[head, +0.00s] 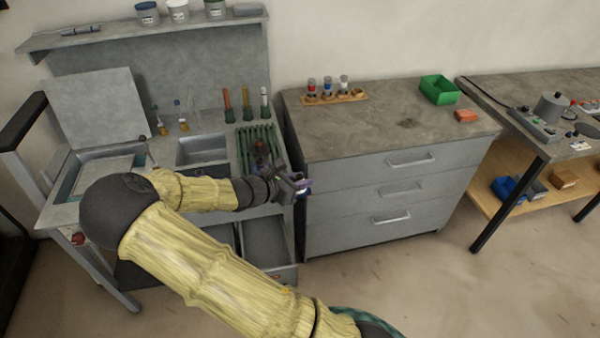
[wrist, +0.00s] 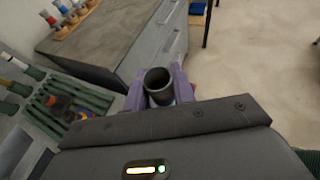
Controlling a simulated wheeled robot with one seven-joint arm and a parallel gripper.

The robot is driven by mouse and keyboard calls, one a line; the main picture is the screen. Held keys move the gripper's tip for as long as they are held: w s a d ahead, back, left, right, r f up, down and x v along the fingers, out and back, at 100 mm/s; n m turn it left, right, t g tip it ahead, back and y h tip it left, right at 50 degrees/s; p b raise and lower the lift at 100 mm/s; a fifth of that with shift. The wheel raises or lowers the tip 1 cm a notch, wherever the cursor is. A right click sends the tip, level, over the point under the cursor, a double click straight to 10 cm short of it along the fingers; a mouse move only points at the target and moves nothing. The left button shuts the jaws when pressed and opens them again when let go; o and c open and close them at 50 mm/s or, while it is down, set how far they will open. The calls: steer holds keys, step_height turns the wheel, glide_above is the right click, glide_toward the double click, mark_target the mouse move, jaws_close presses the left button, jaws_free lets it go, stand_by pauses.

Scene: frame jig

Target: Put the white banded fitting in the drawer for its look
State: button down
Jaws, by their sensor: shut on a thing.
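My gripper (wrist: 160,90) has purple fingers and is shut on a tubular fitting (wrist: 158,80), seen from its dark open end in the wrist view. The fitting has a grey rim with a pale part below; its band cannot be made out. In the head view my gripper (head: 301,187) is in front of the left edge of the grey drawer cabinet, above the floor. The cabinet has a top drawer (head: 365,164), a middle drawer (head: 365,194) and a bottom drawer (head: 350,226), all shut, each with a bar handle.
A wooden holder (head: 334,98) with several banded pieces, a green bin (head: 438,90) and an orange block (head: 467,116) are on the cabinet top. Left is a bench with a green rack (head: 243,140) and open trays (head: 264,242) below. Floor before the cabinet is clear.

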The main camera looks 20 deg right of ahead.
steer(key=a+f+n+t+y, duration=0.3)
steer(key=f+n+t+y, duration=0.7)
steer(key=f+n+y, duration=0.2)
step_height(320, 180, down, 2)
steer(key=n, duration=0.2)
steer(key=shift+w+a+f+n+y, duration=0.2)
steer(key=shift+a+n+y, duration=0.1)
steer(key=shift+a+y, duration=0.1)
stand_by(0.3)
